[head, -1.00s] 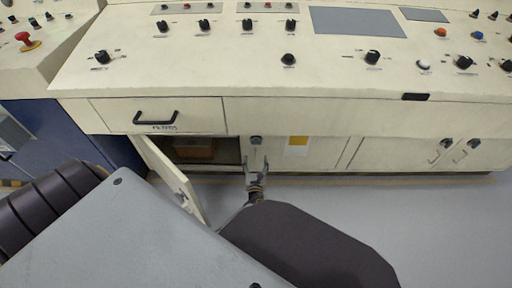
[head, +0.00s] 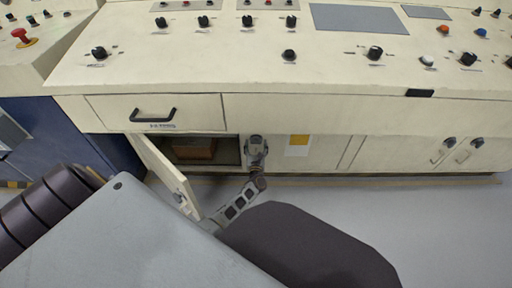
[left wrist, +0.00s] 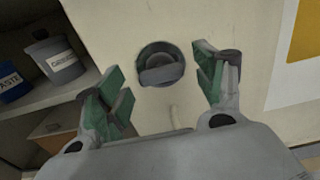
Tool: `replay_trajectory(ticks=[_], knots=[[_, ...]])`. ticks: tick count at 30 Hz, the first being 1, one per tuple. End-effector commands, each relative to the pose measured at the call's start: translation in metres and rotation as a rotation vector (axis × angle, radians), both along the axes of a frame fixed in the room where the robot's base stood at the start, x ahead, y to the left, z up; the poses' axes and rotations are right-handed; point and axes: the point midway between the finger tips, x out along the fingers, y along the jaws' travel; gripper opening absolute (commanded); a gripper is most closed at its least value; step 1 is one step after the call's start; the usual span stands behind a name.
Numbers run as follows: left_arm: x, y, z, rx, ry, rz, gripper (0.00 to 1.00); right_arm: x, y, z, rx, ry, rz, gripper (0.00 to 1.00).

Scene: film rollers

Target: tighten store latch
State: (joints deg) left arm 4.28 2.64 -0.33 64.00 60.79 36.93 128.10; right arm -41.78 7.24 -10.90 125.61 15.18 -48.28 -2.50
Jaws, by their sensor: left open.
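The store latch (left wrist: 162,64) is a dark round knob with a raised grip bar, on the cream panel just right of an open cupboard; the bar looks nearly level in the left wrist view. My left gripper (left wrist: 160,78) is open, one green-padded finger on each side of the latch. The fingers appear apart from it, with visible gaps. In the head view my left gripper (head: 256,145) is in front of the panel and hides the latch. The open cupboard door (head: 167,175) stands left of it. My right gripper is out of view.
The cupboard holds a grey bucket (left wrist: 54,61), a blue tub (left wrist: 12,82) and a brown box (head: 194,150). A drawer with a black handle (head: 153,115) is above. A yellow label (head: 298,141) is right of the latch. Floor at right is clear.

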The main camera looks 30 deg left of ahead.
Motion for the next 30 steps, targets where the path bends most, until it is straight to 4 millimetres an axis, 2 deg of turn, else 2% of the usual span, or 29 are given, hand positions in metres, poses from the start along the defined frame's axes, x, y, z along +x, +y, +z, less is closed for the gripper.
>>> replay_trajectory(ticks=[13,24,30], knots=[[0.0038,0.0027,-0.0003,0.0,0.001,0.0,0.7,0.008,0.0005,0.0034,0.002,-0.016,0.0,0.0],[0.0037,0.0025,-0.0003,0.0,0.001,0.0,0.24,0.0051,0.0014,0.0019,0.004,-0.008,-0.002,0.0],[0.0038,0.0024,-0.0003,0.007,0.006,0.0,0.24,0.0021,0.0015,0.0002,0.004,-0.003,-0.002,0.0]])
